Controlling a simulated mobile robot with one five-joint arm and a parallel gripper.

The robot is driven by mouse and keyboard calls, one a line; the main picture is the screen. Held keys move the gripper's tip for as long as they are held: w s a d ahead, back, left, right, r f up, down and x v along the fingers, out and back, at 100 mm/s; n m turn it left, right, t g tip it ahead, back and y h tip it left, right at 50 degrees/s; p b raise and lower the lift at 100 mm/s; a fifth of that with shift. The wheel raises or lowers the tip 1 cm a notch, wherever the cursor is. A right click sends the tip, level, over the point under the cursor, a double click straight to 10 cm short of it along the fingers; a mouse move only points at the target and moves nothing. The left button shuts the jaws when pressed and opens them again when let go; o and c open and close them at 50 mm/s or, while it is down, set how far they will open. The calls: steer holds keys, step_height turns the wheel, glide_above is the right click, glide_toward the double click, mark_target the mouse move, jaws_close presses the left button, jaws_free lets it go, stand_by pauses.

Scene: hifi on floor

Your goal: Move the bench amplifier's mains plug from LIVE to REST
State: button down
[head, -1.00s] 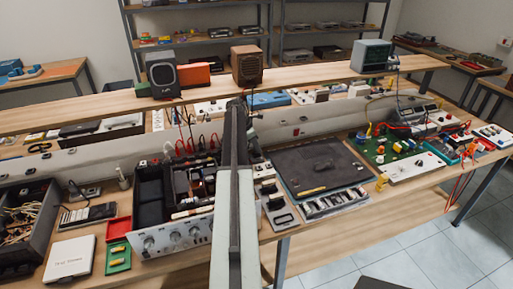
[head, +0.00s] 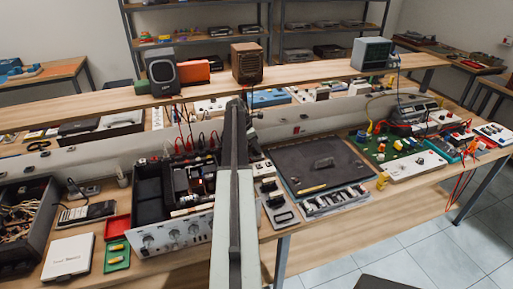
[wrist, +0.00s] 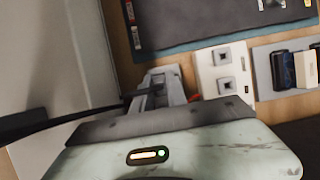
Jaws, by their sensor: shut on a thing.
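My gripper (wrist: 163,88) shows in the wrist view with its grey jaws shut. A black cable (wrist: 60,119) comes in from the left and runs to the jaws. The jaws hold a dark piece at its end, which I take as the mains plug; its body is mostly hidden. A pale panel with two square sockets (wrist: 222,68) lies just right of the jaws. I cannot read LIVE or REST on it. In the head view my arm hides the gripper and plug. The open-topped amplifier (head: 172,236) with a silver knobbed front stands left of my arm.
A green circuit board (head: 400,145) lies farther right. Red and green trays (head: 117,254) lie left of the amplifier. A shelf (head: 300,78) runs behind.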

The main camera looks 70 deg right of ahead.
stand_by(0.4)
steer(key=c, duration=1.3)
jaws_free()
steer(key=shift+o, duration=0.2)
steer(key=s+d+p+v, duration=0.1)
steer(key=p+v, duration=1.1)
steer(key=shift+r, duration=0.5)
